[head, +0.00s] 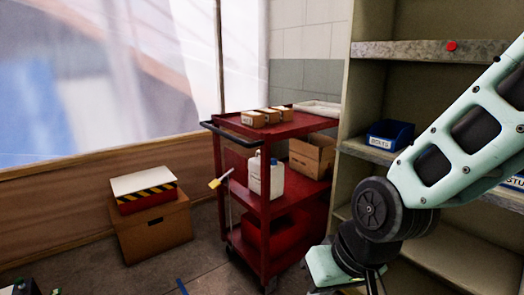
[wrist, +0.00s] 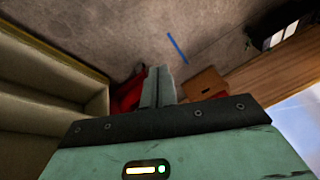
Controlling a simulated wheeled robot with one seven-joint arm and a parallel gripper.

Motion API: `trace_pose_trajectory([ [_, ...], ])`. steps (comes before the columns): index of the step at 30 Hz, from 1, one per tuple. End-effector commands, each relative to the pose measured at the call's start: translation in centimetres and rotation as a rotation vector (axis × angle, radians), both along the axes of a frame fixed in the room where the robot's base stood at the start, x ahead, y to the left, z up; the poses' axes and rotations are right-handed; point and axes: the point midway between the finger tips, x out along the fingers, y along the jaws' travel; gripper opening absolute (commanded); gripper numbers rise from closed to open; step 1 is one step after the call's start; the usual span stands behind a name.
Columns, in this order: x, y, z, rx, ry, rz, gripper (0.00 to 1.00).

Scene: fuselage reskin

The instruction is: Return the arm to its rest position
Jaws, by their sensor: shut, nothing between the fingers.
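My arm crosses the right side of the head view, a pale green link sloping down to a dark round joint and a wrist at the lower edge. In the wrist view the two fingers of my gripper (wrist: 158,74) are together with nothing between them. They point out over the concrete floor, apart from anything I can make out. The fingertips cannot be made out in the head view.
A red cart (head: 267,205) carries small boxes, a white jug (head: 265,178) and an open carton (head: 312,156). Grey shelving (head: 370,85) with a blue bin (head: 390,134) stands behind my arm. A cardboard box (head: 153,228) sits left; floor (head: 205,262) between is mostly clear.

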Motion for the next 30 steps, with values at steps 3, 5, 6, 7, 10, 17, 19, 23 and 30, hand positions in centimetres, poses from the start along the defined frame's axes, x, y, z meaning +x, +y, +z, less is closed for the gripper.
trace_pose_trajectory([
  [3, -5.0, -0.9, 1.4, -0.082, 0.062, 0.173, 0.00],
  [5, -7.2, -1.8, 1.9, -0.131, 0.089, 0.246, 0.00],
  [6, -8.5, -2.4, 2.2, -0.167, 0.104, 0.292, 0.00],
  [7, -9.4, -3.0, 2.4, -0.194, 0.115, 0.324, 0.00],
  [10, -12.2, -5.0, 3.0, -0.295, 0.147, 0.423, 0.00],
  [17, -11.8, -4.7, 8.3, -0.279, 0.151, 0.408, 0.00],
  [19, -11.8, -4.7, 9.8, -0.278, 0.151, 0.407, 0.00],
  [23, -11.8, -4.6, 13.4, -0.278, 0.152, 0.405, 0.00],
  [30, -11.8, -4.6, 21.1, -0.277, 0.152, 0.403, 0.00],
])
